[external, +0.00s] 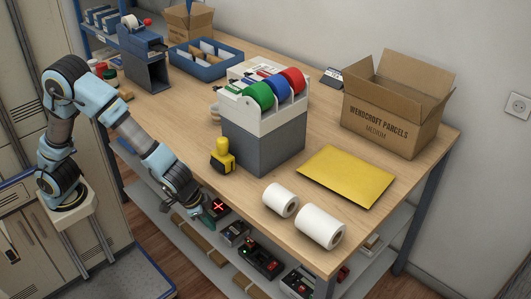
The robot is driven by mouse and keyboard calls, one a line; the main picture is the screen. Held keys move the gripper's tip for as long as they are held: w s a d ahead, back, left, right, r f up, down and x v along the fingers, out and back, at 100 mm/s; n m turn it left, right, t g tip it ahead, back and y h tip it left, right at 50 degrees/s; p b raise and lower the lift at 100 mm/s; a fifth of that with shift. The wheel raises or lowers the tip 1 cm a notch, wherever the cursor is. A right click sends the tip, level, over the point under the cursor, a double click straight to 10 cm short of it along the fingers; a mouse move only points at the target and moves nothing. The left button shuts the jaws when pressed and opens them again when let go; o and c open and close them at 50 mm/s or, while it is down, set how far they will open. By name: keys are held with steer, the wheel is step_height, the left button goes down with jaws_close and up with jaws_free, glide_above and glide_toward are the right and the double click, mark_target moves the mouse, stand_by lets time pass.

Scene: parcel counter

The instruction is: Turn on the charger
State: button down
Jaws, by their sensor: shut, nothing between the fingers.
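Several small dark devices sit in a row on the shelf below the counter top. One shows a lit red X (218,206). Beside it is a grey and black box (235,233). Farther right is a black device with a small green light and red parts (260,262). Another device (299,283) is at the right end. I cannot tell which one is the charger; no labels are readable. My gripper (203,222) is shut and empty, at the counter's front edge by the red X device. Whether it touches anything is unclear, and the arm hides part of the shelf.
The wooden counter (165,106) overhangs the shelf. On it are a tape-roll dispenser (262,140), a yellow and black tool (222,158), two white rolls (320,226), a yellow envelope (347,176) and a cardboard box (385,118). Flat cardboard (200,240) lies on the shelf.

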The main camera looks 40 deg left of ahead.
steer(key=a+r+m+g+p, duration=0.1)
steer(key=a+r+m+p, duration=0.3)
steer(key=a+r+p, duration=1.1)
steer(key=w+a+r+n+g+y+p, duration=0.1)
steer(key=a+r+n, duration=0.2)
steer(key=a+n, duration=0.7)
steer(key=a, duration=1.3)
steer(key=shift+a, duration=0.3)
